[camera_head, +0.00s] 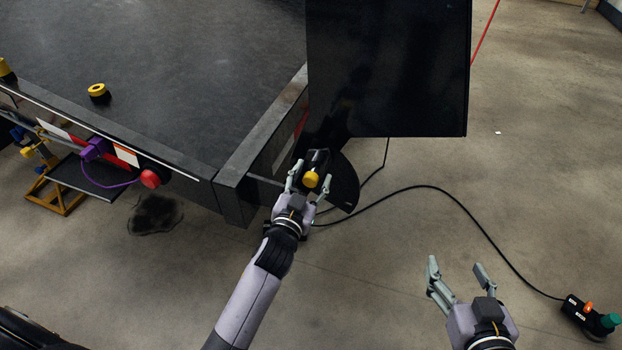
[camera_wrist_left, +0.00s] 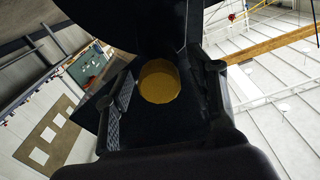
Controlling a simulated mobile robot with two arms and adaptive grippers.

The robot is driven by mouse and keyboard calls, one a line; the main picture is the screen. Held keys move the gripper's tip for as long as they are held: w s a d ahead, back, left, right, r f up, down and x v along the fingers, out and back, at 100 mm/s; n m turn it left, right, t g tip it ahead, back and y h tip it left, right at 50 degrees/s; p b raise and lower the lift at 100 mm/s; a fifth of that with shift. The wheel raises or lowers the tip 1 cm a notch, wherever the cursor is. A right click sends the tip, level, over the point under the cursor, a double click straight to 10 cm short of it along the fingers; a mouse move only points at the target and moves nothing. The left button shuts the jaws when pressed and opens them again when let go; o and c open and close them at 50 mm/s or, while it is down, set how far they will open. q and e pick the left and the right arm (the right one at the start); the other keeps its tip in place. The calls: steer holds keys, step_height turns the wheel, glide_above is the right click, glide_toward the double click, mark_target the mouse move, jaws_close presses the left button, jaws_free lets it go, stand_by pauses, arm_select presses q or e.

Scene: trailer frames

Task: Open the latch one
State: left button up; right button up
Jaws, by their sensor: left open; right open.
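The latch (camera_head: 318,160) is a dark part with a round yellow end (camera_head: 311,179) at the trailer frame's near right corner, below the upright black panel. My left gripper (camera_head: 308,184) is open, with one finger on each side of the yellow end. In the left wrist view the yellow end (camera_wrist_left: 159,81) shows between the spread fingers of my left gripper (camera_wrist_left: 168,95). I cannot tell whether the fingers touch the latch. My right gripper (camera_head: 457,268) is open and empty above the floor, at lower right.
The dark trailer frame (camera_head: 200,60) fills the upper left, with a black panel (camera_head: 390,70) upright at its right. A yellow-and-black round piece (camera_head: 99,93) sits on it. A red knob (camera_head: 150,179) sticks out in front. A black cable (camera_head: 440,190) runs across otherwise clear floor to a plug (camera_head: 588,317).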

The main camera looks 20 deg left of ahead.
arm_select(q)
steer(key=shift+c, duration=0.6)
jaws_close()
stand_by(0.3)
